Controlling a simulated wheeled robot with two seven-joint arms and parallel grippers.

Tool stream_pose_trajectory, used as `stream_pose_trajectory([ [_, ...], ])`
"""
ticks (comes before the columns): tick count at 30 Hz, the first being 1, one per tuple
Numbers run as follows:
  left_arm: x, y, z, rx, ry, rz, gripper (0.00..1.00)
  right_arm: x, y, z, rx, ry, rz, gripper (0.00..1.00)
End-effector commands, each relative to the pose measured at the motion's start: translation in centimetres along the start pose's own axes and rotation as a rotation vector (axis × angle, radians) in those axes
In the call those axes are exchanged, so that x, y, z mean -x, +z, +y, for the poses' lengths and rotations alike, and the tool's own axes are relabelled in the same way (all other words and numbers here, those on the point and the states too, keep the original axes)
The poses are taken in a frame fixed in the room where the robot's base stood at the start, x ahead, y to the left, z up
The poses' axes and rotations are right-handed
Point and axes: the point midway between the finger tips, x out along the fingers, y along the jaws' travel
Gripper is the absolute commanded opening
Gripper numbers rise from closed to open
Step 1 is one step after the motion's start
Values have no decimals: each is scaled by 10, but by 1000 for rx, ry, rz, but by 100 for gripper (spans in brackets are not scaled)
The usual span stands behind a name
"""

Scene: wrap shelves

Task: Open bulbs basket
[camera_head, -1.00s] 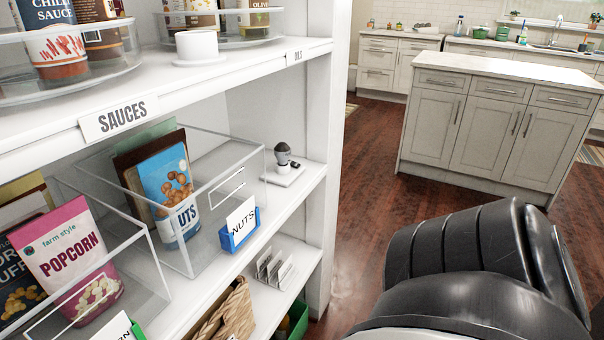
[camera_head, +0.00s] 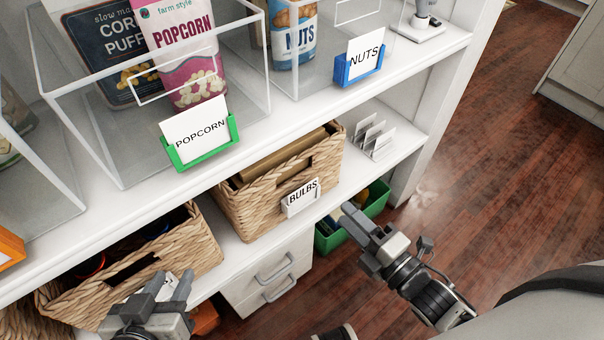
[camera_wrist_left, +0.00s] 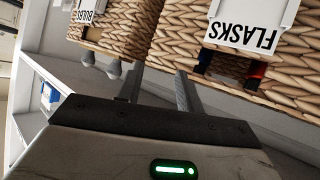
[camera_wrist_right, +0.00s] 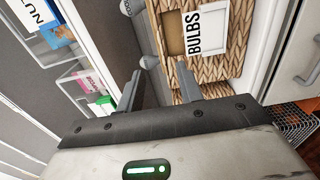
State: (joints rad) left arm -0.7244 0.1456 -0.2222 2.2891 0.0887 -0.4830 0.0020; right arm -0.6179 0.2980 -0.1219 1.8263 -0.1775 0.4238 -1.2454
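The bulbs basket (camera_head: 240,210) is a woven tan basket on the middle shelf, with a white BULBS label (camera_head: 302,197) on its front and brown flat panels (camera_head: 285,155) at its top. In the right wrist view the basket (camera_wrist_right: 238,50) lies just beyond the fingers. My right gripper (camera_head: 358,235) is open and empty, in front of and to the right of the label, apart from it. My left gripper (camera_head: 166,290) is open and empty before the left-hand basket (camera_head: 140,272), whose label reads FLASKS (camera_wrist_left: 243,35) in the left wrist view.
Clear bins with POPCORN (camera_head: 200,134) and NUTS (camera_head: 365,55) cards stand on the shelf above. A small white rack (camera_head: 372,138) stands right of the bulbs basket. Below are white drawers (camera_head: 270,278) and a green bin (camera_head: 368,212). Wooden floor lies open to the right.

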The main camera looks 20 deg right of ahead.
Motion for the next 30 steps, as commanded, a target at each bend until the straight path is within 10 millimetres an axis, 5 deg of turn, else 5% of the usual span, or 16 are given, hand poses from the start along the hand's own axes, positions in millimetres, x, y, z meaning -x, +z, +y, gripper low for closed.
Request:
stream_pose_trajectory([
  [18, -3, 4, -1, -3, -1, 8, 36, -123, 0, 1, -4, 2, -1, 36],
  [30, -2, 4, 0, -6, 1, 12, 36, -153, -1, 1, -6, -2, -1, 36],
])
